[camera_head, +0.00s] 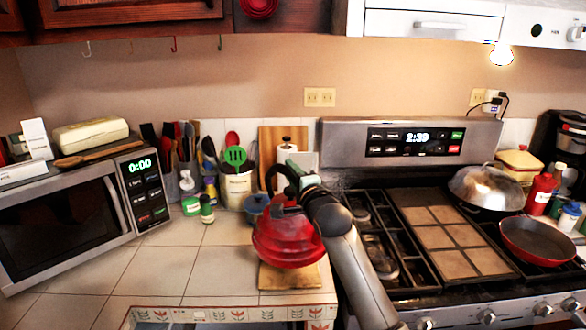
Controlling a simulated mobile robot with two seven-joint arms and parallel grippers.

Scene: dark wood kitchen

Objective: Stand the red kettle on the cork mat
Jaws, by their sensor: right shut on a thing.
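The red kettle (285,243) is in the middle of the head view, at the counter's front edge beside the stove. It looks upright. My right gripper (284,178) is at its dark handle above the body and is shut on the kettle. The cork mat (290,278) lies on the tiles, and its front part shows just below the kettle. The kettle's body hides the mat's rear. I cannot tell whether the kettle's base touches the mat. My left gripper is not in view.
The stove (430,225) stands to the right, with a pan lid (485,185) and a red pan (540,241). A blue pot (256,208) and a utensil crock (238,188) stand behind the kettle. A microwave (60,220) is at left. The tiles between are clear.

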